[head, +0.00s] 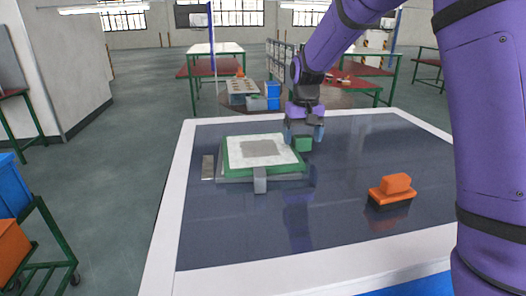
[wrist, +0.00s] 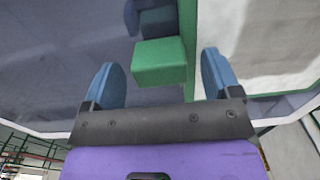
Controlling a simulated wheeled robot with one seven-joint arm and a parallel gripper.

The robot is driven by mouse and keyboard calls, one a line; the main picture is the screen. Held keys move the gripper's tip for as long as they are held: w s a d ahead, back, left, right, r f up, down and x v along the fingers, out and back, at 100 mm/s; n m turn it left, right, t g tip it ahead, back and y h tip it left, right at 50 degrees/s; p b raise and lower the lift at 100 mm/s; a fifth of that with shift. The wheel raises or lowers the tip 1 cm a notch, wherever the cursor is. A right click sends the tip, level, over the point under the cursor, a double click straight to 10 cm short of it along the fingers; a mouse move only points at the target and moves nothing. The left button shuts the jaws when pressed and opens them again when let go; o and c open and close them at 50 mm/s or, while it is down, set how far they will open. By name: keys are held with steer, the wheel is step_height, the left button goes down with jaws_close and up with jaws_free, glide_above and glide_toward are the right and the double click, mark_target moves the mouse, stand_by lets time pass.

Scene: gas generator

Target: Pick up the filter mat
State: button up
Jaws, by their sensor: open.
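The filter mat (head: 233,147) appears to be the flat white panel with a grey square centre and a green frame, lying on a grey holder on the table. A green block (head: 303,144) stands out from its right side as a tab. My gripper (head: 304,133) is at this block, pointing down, with its blue fingers apart. In the wrist view the green block (wrist: 160,62) shows between and beyond the two open fingers, joined to the green frame edge. The pale mat surface (wrist: 245,45) fills the right side there. I cannot tell whether either finger touches the block.
The dark table top (head: 225,235) has a white border. An orange-handled block (head: 392,190) with a dark base stands at the right. A grey upright piece (head: 260,180) stands at the holder's front edge. The front and left of the table are clear.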

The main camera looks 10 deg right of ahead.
steer(key=c, duration=1.2)
steer(key=shift+o, duration=0.2)
steer(key=shift+r, duration=0.1)
